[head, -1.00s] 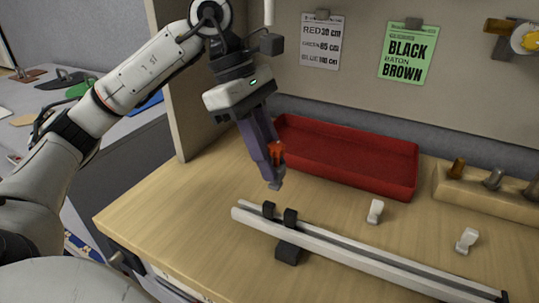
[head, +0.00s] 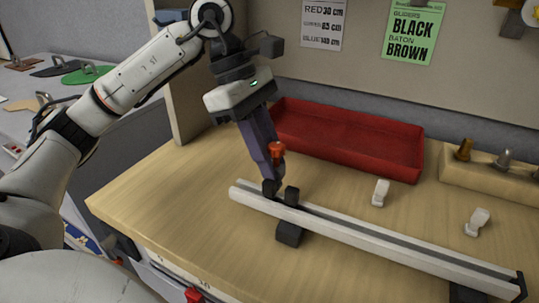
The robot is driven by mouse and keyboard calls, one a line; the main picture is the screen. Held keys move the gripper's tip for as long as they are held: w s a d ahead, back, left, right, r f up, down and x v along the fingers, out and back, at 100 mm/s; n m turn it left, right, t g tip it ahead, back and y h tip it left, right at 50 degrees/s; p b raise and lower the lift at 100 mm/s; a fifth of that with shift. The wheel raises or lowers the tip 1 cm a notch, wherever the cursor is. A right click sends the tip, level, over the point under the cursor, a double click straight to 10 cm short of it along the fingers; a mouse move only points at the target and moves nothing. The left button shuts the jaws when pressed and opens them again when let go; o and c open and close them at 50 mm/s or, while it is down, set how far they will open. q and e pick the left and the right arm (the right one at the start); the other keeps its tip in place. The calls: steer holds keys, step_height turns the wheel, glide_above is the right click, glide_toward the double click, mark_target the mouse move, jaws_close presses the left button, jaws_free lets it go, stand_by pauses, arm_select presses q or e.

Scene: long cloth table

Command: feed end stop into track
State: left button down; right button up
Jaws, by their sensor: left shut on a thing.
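The track (head: 345,231) is a long pale rail with a dark groove, running from left of centre to the lower right. My left gripper (head: 270,177) points down just above the track, a little right of its left end. My right gripper is out of view.
A red tray (head: 345,140) lies behind the track. Two small white pieces (head: 380,193) (head: 477,222) lie between the track and a wooden block with metal pegs (head: 490,180) at the right. The wooden tabletop (head: 165,200) left of the track is clear.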

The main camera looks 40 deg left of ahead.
arm_select(q)
steer(key=shift+f+b, duration=0.5)
steer(key=shift+f, duration=0.3)
steer(key=shift+f+b, duration=0.75)
steer(key=shift+f, duration=0.15)
steer(key=c, duration=1.5)
jaws_free()
steer(key=shift+f, duration=0.1)
steer(key=shift+s, duration=0.1)
steer(key=shift+f, duration=0.2)
